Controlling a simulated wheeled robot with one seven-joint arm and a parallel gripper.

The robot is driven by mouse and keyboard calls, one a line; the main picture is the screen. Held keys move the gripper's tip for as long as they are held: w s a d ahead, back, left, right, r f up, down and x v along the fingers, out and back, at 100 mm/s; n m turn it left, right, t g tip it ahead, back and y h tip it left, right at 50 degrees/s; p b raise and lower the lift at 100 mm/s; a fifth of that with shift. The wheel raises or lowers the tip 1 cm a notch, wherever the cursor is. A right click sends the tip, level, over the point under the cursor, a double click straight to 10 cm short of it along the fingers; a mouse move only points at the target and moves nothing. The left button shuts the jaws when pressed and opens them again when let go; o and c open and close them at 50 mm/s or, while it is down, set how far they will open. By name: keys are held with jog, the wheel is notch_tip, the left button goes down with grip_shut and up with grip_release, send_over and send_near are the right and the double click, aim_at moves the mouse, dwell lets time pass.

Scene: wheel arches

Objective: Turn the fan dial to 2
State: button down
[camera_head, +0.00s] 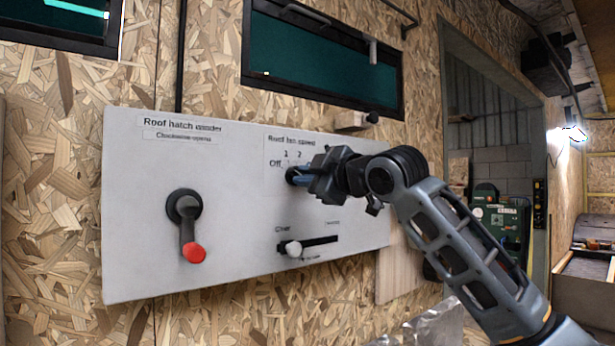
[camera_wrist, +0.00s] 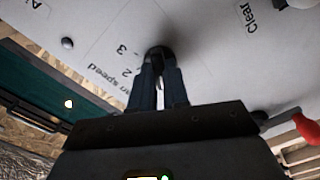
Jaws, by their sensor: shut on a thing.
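The roof fan speed dial (camera_head: 291,175) is a small dark knob on the white panel (camera_head: 240,235), under a printed scale with "Off", "1" and "2" legible. In the wrist view the dark dial (camera_wrist: 160,54) shows at the fingertips, beside the printed "2" and "3". My gripper (camera_head: 303,176) reaches it from the right and is shut on it; both fingers (camera_wrist: 159,78) lie close on either side of the knob. The fingers hide most of the dial, so I cannot tell which number it points to.
On the same panel, a roof hatch winder crank (camera_head: 187,222) with a red knob hangs down at the left. A slider with a white knob (camera_head: 293,248) sits just below the dial. A dark window (camera_head: 320,62) is above.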

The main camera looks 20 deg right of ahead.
jog(key=shift+m+p, duration=4.9)
jog(key=shift+m, duration=2.8)
jog(key=shift+f, duration=0.1)
jog(key=c, duration=1.1)
grip_release()
jog(key=shift+s, duration=0.1)
